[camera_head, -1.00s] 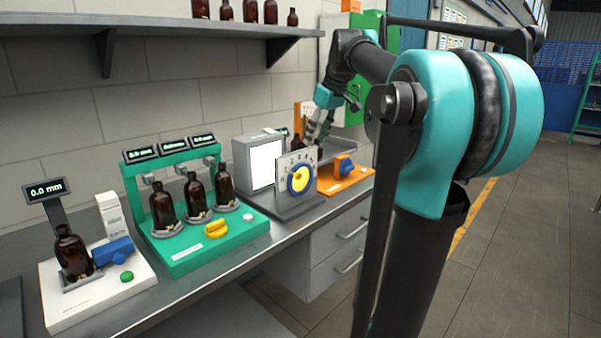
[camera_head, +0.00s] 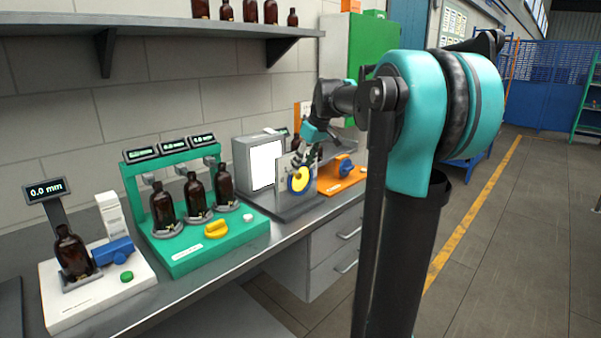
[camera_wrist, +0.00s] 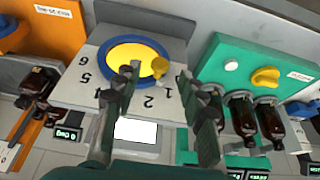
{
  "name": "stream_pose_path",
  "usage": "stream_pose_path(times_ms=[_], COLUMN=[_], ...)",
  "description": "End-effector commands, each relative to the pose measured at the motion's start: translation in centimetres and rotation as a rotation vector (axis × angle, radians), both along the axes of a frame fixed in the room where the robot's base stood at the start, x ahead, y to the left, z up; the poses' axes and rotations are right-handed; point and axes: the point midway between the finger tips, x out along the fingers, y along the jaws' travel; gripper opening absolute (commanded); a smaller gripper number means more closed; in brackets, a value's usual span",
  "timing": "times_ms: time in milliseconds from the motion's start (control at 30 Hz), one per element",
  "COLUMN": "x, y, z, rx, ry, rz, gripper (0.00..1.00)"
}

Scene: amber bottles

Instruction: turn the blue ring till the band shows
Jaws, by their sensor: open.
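The blue ring (camera_head: 291,183) surrounds a yellow disc (camera_head: 300,179) on an upright grey plate in the head view. In the wrist view the blue ring (camera_wrist: 108,46) shows at the top, with the yellow disc (camera_wrist: 131,52) inside and a yellow knob (camera_wrist: 160,67) at its edge. Numbers are printed on the plate (camera_wrist: 75,92) around it. My gripper (camera_head: 308,160) is at the plate's upper edge in the head view. In the wrist view my gripper (camera_wrist: 168,84) is open and empty, its fingers spread over the numbered plate. I cannot tell whether a finger touches the ring. No band can be made out.
A green fixture (camera_head: 190,259) with several amber bottles and a yellow knob stands left of the plate. An orange base (camera_head: 345,179) with a blue part is to the right. A white-screened box (camera_head: 262,165) stands behind.

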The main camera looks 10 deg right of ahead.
Motion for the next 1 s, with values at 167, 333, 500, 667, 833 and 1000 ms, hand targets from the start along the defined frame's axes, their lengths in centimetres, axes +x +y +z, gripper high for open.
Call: stream_pose_path(times_ms=[167, 333, 500, 667, 833, 1000], x=[0.7, 1.1, 1.1, 1.1, 1.1, 1.1], y=[0.6, 0.8, 0.8, 0.8, 0.8, 0.8], z=[-2.2, -3.2, -3.3, -3.3, -3.3, -3.3], rx=[0.000, 0.000, 0.000, 0.000, 0.000, 0.000], ry=[0.000, 0.000, 0.000, 0.000, 0.000, 0.000], rz=[0.000, 0.000, 0.000, 0.000, 0.000, 0.000], gripper=[0.41, 0.41, 0.41, 0.36, 0.15, 0.00])
